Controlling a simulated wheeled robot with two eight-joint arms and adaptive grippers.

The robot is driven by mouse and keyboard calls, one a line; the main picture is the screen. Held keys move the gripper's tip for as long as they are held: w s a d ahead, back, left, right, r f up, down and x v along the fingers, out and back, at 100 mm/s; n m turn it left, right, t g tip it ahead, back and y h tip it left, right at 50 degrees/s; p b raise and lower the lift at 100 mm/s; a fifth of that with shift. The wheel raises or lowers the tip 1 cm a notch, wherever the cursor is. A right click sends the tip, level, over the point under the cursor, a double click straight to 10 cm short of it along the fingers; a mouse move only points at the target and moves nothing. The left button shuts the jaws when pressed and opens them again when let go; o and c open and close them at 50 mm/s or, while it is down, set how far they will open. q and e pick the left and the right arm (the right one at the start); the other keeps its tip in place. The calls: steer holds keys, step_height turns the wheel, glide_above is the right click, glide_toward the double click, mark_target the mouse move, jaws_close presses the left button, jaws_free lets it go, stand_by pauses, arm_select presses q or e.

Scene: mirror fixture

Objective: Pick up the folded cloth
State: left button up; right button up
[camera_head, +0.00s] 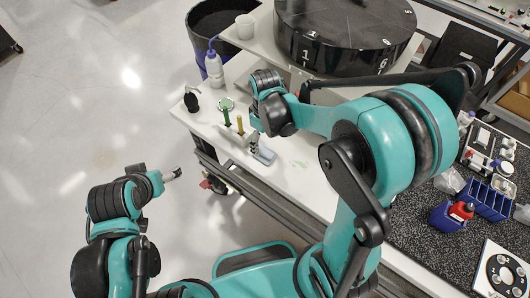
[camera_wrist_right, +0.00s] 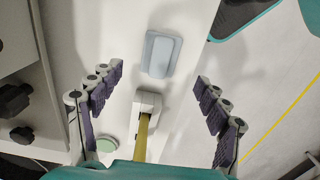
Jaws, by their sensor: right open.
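The folded cloth looks like a small blue-grey rounded pad (camera_wrist_right: 161,54) lying on the white table, in the upper middle of the right wrist view. In the head view it shows as a small grey-blue patch (camera_head: 265,156) near the table's front edge, just below my right gripper (camera_head: 255,142). In the wrist view my right gripper (camera_wrist_right: 158,78) is open and empty, its purple-padded fingers wide apart on either side. The cloth lies between and beyond the fingertips, apparently untouched. My left gripper (camera_head: 173,174) is over the floor, away from the table; its fingers are too small to read.
A white holder with a yellow strip (camera_wrist_right: 143,125) stands close to the cloth, between my right fingers. A green strip (camera_head: 226,117), a green disc (camera_head: 226,103) and a wash bottle (camera_head: 213,68) are nearby. A large black drum (camera_head: 345,35) stands behind. A blue rack (camera_head: 486,199) is at right.

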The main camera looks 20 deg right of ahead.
mark_target(265, 152)
step_height(265, 152, down, 7)
steer(key=shift+f+b, duration=0.1)
steer(key=shift+b, duration=1)
steer(key=c, duration=1.1)
steer(key=shift+r, duration=0.2)
step_height(265, 152, up, 4)
steer(key=shift+r+p, duration=0.2)
steer(key=shift+p, duration=0.7)
steer(key=s+d+r+p, duration=0.1)
steer(key=s+r, duration=0.1)
steer(key=s, duration=0.1)
steer(key=s+d+r+p, duration=0.1)
steer(key=s+d+r, duration=0.1)
steer(key=s, duration=0.2)
steer(key=s+d+r, duration=0.2)
steer(key=s, duration=0.1)
steer(key=shift+s+r+p, duration=0.25)
steer(key=shift+s+p, duration=0.1)
steer(key=shift+p, duration=0.05)
